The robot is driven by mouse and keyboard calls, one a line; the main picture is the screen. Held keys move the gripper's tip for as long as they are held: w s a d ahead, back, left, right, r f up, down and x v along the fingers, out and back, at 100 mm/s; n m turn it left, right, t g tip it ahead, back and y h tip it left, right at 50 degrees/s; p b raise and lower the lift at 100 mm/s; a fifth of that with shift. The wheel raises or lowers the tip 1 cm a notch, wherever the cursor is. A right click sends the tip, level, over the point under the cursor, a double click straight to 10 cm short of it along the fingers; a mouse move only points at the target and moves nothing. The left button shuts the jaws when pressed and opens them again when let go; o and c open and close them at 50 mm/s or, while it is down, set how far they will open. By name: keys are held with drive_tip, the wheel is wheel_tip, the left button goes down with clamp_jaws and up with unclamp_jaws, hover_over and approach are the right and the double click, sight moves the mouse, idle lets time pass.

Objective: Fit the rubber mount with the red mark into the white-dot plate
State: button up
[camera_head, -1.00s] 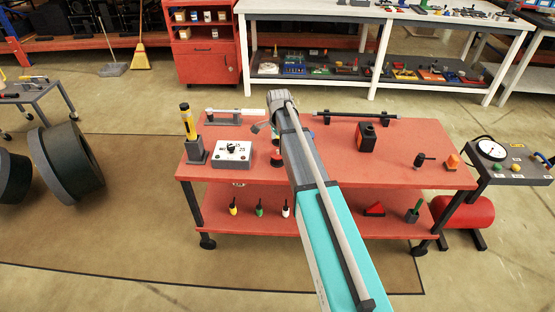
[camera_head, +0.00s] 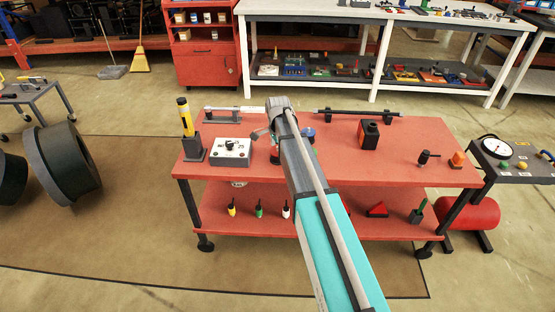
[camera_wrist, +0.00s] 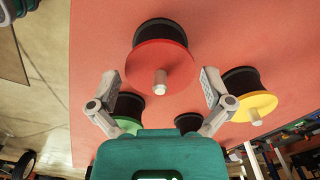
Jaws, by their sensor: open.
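In the wrist view, the rubber mount with the red mark (camera_wrist: 160,66) is a black cylinder with a red disc and a pale metal stud pointing toward the camera. My gripper (camera_wrist: 157,86) is open, its two fingers apart on either side of the stud, holding nothing. Beside it are a yellow-marked mount (camera_wrist: 254,104) and a green-marked mount (camera_wrist: 128,107), the latter partly behind a finger. Another black mount (camera_wrist: 187,122) is mostly hidden by my gripper. In the head view my arm hides most of this group. I cannot make out the white-dot plate in either view.
The table's right half has clear room.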

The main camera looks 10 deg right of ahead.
idle(0.6)
drive_tip(key=c, duration=1.1)
wheel_tip(320, 180, up, 2)
drive_tip(key=p, duration=0.2)
drive_tip(key=shift+r+p, duration=0.25)
drive_tip(key=shift+p, duration=0.1)
drive_tip(key=shift+s+a+r+p, duration=0.1)
drive_tip(key=shift+s+r+p, duration=1.65)
drive_tip(key=shift+s, duration=0.6)
drive_tip(key=shift+s+r+p, duration=1.7)
drive_tip(key=shift+s, duration=0.65)
drive_tip(key=shift+s+a+r+p, duration=0.1)
drive_tip(key=shift+s+r+p, duration=1.65)
drive_tip(key=shift+s, duration=0.6)
